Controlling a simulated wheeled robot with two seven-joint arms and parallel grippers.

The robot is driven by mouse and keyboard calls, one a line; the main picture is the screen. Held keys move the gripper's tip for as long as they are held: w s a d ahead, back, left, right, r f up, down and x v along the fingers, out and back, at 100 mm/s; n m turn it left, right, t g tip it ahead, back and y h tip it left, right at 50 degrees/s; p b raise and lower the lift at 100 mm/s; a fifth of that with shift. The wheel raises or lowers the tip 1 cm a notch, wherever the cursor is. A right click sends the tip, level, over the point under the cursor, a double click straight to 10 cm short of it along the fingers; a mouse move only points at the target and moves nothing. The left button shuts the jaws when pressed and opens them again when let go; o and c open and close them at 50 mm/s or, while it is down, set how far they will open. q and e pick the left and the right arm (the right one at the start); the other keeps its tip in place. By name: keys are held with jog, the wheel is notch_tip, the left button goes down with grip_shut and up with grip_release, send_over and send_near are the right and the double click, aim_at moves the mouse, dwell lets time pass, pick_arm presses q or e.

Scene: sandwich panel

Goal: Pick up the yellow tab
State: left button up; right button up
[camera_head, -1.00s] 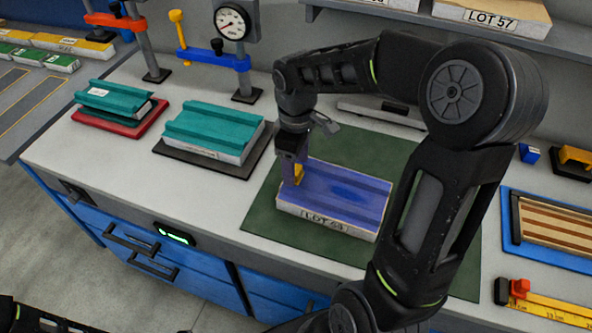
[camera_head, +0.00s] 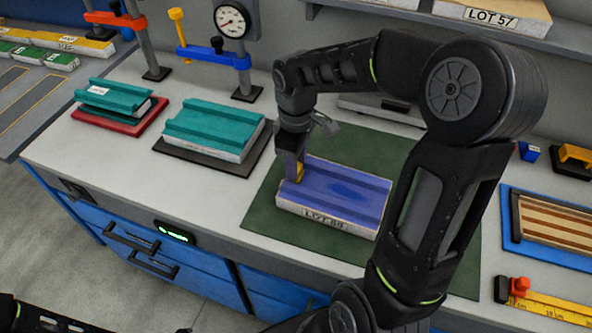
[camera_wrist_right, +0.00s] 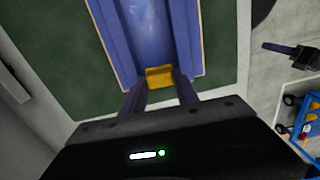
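The yellow tab (camera_head: 299,173) stands at the left end of the blue channelled panel (camera_head: 345,187), which lies on a green mat (camera_head: 262,222). In the right wrist view the tab (camera_wrist_right: 159,77) sits at the near end of the panel's channel. My right gripper (camera_head: 290,168) points down at that end. In the wrist view its two fingers (camera_wrist_right: 160,88) stand one on each side of the tab. Whether they press on it cannot be told. The tab still appears to be at the panel. My left gripper is out of view; part of my left arm shows at the lower left.
Teal panels (camera_head: 213,125) rest on a dark mat and a red mat to the left. A dial gauge (camera_head: 232,22) stands behind. A blue-framed tray (camera_head: 515,230) and a yellow ruler (camera_head: 555,305) lie at the right. The mat in front of the panel is clear.

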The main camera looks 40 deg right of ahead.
grip_shut()
notch_tip(320, 180, up, 10)
jog(key=b, duration=0.1)
dwell(0.6)
jog(key=shift+s+d, duration=0.1)
dwell(0.5)
jog(key=s+d, duration=0.1)
jog(key=s+b, duration=0.1)
jog(key=s, duration=0.1)
jog(key=s+d+f, duration=0.1)
jog(key=shift+s+d+b, duration=0.15)
jog(key=shift+d+b, duration=0.15)
jog(key=shift+b, duration=0.1)
